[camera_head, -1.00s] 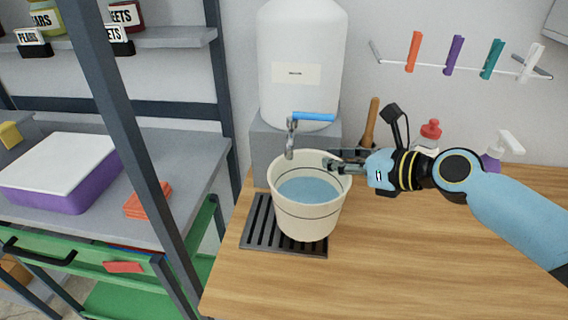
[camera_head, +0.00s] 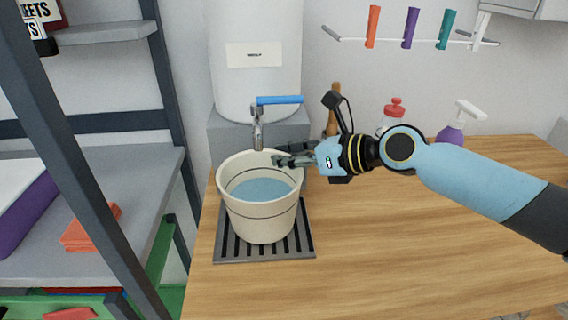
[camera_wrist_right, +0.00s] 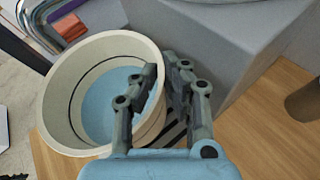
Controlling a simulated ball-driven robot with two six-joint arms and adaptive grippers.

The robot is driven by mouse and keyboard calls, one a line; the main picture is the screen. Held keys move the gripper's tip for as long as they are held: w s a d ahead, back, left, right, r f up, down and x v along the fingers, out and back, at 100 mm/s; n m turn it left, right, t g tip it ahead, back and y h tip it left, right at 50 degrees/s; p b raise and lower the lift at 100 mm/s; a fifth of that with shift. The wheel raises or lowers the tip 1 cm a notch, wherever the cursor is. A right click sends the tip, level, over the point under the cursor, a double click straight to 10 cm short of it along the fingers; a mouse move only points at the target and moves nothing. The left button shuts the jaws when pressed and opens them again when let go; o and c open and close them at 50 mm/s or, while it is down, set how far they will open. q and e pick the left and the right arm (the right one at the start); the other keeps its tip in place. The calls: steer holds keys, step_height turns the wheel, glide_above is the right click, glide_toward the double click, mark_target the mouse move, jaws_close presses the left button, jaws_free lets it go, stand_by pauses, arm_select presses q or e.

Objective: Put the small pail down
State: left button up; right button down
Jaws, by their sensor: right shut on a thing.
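The small cream pail (camera_head: 262,218) holds blue water and is upright over the dark slatted drip grate (camera_head: 305,240), below the tap (camera_head: 258,132). I cannot tell whether its base touches the grate. My right gripper (camera_head: 280,160) is shut on the pail's rim at its right back side. In the right wrist view the fingers (camera_wrist_right: 165,85) sit on either side of the pail's wall (camera_wrist_right: 62,95). My left gripper is not in view.
A white water tank (camera_head: 255,85) stands on a grey block (camera_head: 290,132) behind the pail. A red-capped bottle (camera_head: 393,115) and a purple spray bottle (camera_head: 452,132) stand at the back of the wooden counter (camera_head: 420,255). The counter's right and front are clear. Shelving stands at left.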

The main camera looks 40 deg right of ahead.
steer(key=c, duration=1.9)
jaws_free()
steer(key=shift+o, duration=0.8)
steer(key=shift+s+d+r, duration=0.1)
steer(key=shift+s+r, duration=0.05)
steer(key=shift+s, duration=0.05)
steer(key=p+v, duration=0.2)
steer(key=v, duration=0.9)
steer(key=shift+s+p, duration=0.25)
steer(key=shift+p, duration=0.05)
steer(key=shift+d+r, duration=0.1)
